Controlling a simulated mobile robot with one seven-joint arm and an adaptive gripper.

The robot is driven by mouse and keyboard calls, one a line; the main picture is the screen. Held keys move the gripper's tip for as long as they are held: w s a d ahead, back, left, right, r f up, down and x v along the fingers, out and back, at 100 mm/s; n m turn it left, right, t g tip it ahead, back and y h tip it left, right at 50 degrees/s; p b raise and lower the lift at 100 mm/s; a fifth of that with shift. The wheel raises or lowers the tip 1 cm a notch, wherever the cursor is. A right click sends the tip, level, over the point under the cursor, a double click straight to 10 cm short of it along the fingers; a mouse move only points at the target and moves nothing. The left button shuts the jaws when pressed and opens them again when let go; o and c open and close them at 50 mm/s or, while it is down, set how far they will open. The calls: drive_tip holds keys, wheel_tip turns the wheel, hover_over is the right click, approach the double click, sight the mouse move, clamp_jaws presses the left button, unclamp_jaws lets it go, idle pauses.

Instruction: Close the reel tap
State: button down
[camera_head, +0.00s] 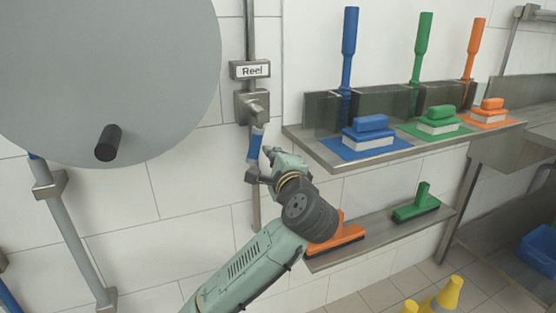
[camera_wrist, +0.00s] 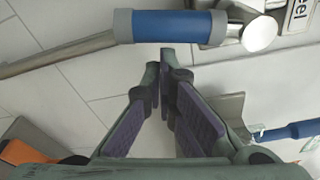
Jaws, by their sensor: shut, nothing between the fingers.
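The reel tap (camera_head: 252,107) is a metal wall fitting under a sign reading "Reel" (camera_head: 251,70). Its lever has a blue grip (camera_head: 256,145) and hangs downward along the wall pipe. In the wrist view the blue grip (camera_wrist: 168,27) crosses the top of the picture, with a grey collar at each end. My gripper (camera_head: 259,166) is at the lower part of the lever in the head view. In the wrist view my gripper's fingertips (camera_wrist: 167,57) come together just below the grip, with nothing between them. Whether they touch the lever I cannot tell.
A large grey reel disc (camera_head: 110,70) with a black knob (camera_head: 108,142) is on the left. A shelf (camera_head: 300,140) with brushes and colored pads is on the right. A lower shelf (camera_head: 375,233) holds an orange brush (camera_head: 345,236) and a green one (camera_head: 416,207).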

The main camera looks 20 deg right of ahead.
drive_tip(key=shift+w, duration=0.65)
drive_tip(key=shift+a+m, duration=0.25)
drive_tip(key=shift+m, duration=0.05)
